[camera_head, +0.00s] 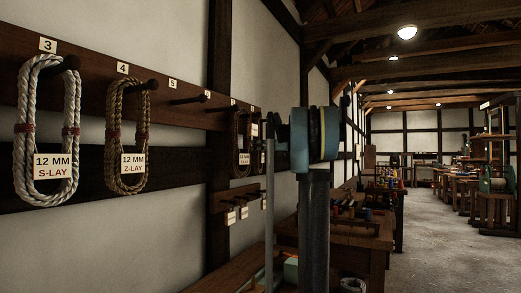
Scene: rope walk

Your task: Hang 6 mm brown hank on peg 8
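No 6 mm brown hank can be made out for certain. Dark brown hanks (233,140) hang close together at the far end of the peg rail (95,62), with small labels I cannot read. The number plates there are too small to read, so I cannot tell which is peg 8. My arm (315,140) stands in front of the rail's far end and may hide part of it. My gripper is not in view.
A white 12 MM S-LAY hank (20,130) hangs at peg 3, a tan 12 MM Z-LAY hank (111,140) at peg 4. Peg 5 (188,100) is bare. A wooden bench (345,237) stands past my arm; the floor (445,240) at right is open.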

